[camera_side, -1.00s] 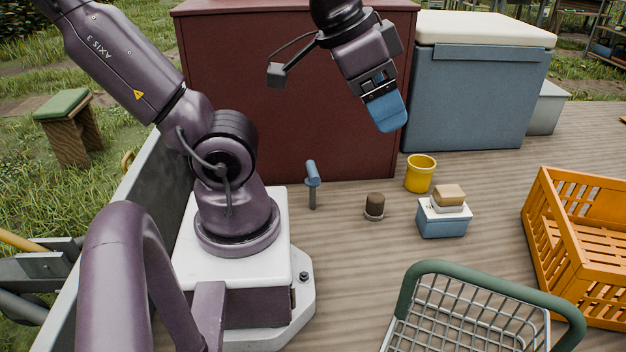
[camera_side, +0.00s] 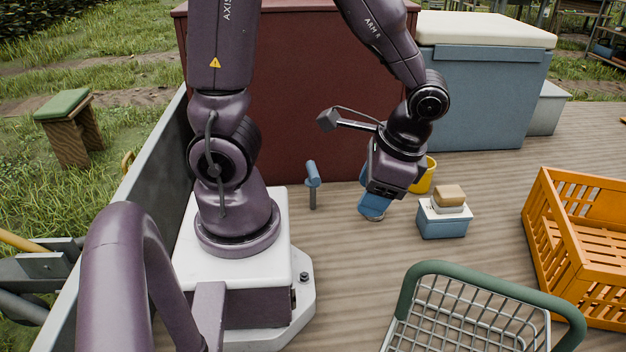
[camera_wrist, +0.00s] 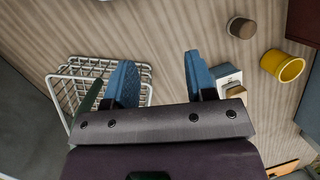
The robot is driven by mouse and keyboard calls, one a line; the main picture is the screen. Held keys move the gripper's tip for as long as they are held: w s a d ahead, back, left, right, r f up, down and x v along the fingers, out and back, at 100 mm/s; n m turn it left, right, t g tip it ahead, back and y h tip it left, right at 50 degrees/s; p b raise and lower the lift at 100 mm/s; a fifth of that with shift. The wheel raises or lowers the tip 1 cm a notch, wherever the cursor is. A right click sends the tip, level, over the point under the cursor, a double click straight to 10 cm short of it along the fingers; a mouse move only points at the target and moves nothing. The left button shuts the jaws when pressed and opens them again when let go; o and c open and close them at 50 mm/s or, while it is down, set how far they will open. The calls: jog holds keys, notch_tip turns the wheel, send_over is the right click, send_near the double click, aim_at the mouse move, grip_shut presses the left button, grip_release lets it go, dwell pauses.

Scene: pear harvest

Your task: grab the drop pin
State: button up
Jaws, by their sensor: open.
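The drop pin (camera_side: 312,182) appears to be the small upright piece with a blue cross handle and a grey shank, standing on the wooden deck in front of the dark red box. My gripper (camera_side: 373,208) is low over the deck, to the right of the pin and apart from it. In the wrist view my gripper's (camera_wrist: 158,62) two blue fingers are spread, with only bare deck between them. I cannot make out the pin clearly in the wrist view.
A brown plug (camera_wrist: 241,28), mostly hidden by my gripper in the side view, stands near a yellow cup (camera_wrist: 283,67) and a blue-and-white box (camera_side: 443,222) with a sponge-like block (camera_side: 449,195). A wire basket (camera_side: 470,320) and an orange crate (camera_side: 580,220) stand at right. The red box (camera_side: 285,100) rises behind.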

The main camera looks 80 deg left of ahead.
aim_at(313, 189)
jog(key=s+a+f+m+g+y, duration=0.2)
jog(key=a+f+y, duration=0.1)
jog(key=f, duration=0.1)
jog(key=s+a+f+m+g+y, duration=0.2)
jog(key=a+f+y, duration=0.1)
jog(key=f, duration=0.1)
jog(key=s+a+f+m+g+y, duration=0.2)
jog(key=a+f+y, duration=0.1)
jog(key=f, duration=0.2)
jog(key=shift+s+a+m+y, duration=0.15)
jog(key=shift+s+m+y, duration=0.15)
jog(key=shift+m, duration=0.1)
jog(key=a+m+y, duration=0.1)
jog(key=a+f+m+t+y, duration=0.1)
jog(key=a+m+y, duration=0.1)
jog(key=a+f+m+y, duration=0.1)
jog(key=shift+s+a+f+t+y, duration=0.2)
jog(key=shift+s+a+t+y, duration=0.1)
jog(key=shift+s+t, duration=0.1)
jog(key=shift+w+a+f+m+t+y, duration=0.15)
jog(key=shift+w+a+m+t+y, duration=0.15)
jog(key=shift+w+m+t, duration=0.25)
jog(key=shift+w+a+f+m+t+y, duration=0.1)
jog(key=shift+w+a+m+t+y, duration=0.15)
jog(key=shift+w+m+t, duration=0.3)
jog(key=shift+w+a, duration=0.2)
jog(key=shift+x, duration=3.6)
jog(key=c, duration=0.7)
jog(key=shift+r, duration=0.15)
